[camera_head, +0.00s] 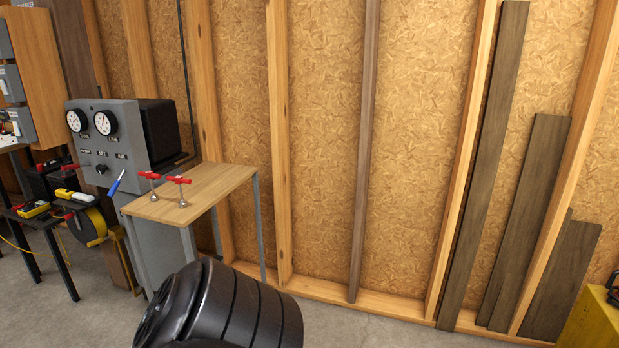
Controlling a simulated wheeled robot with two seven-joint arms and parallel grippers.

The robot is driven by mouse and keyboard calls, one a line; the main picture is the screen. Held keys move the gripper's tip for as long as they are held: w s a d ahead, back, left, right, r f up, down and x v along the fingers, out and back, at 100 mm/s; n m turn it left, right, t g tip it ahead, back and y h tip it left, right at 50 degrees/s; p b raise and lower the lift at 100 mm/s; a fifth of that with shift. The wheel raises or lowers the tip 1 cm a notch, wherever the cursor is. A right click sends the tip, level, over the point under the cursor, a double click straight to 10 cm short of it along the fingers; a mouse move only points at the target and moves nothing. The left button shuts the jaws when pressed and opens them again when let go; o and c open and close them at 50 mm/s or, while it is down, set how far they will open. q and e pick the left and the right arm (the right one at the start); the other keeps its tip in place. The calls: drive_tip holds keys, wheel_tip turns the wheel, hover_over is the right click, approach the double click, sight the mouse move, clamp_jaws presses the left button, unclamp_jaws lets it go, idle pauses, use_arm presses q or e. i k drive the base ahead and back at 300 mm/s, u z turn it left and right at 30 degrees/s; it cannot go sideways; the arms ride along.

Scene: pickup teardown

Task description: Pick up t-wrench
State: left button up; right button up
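Two red-handled T-shaped tools stand upright near the left end of a small wooden-topped table (215,186). The left T-wrench (150,177) and the right T-wrench (179,182) are close together but apart, each with a red crossbar on top and a metal shaft and foot below. I cannot tell them apart by type. Neither of my grippers shows in the head view, and nothing is seen touching the tools.
A grey gauge box (103,131) stands behind the table. A blue-handled tool (117,182) is left of the T-wrenches. A dark ribbed round shape (235,306), unclear to me, fills the bottom centre. Planks (487,160) lean right of open floor. A yellow box (593,325) is bottom right.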

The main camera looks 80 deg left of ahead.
sight(179, 180)
drive_tip(key=u, duration=3.9)
drive_tip(key=i, duration=1.75)
drive_tip(key=z, duration=0.15)
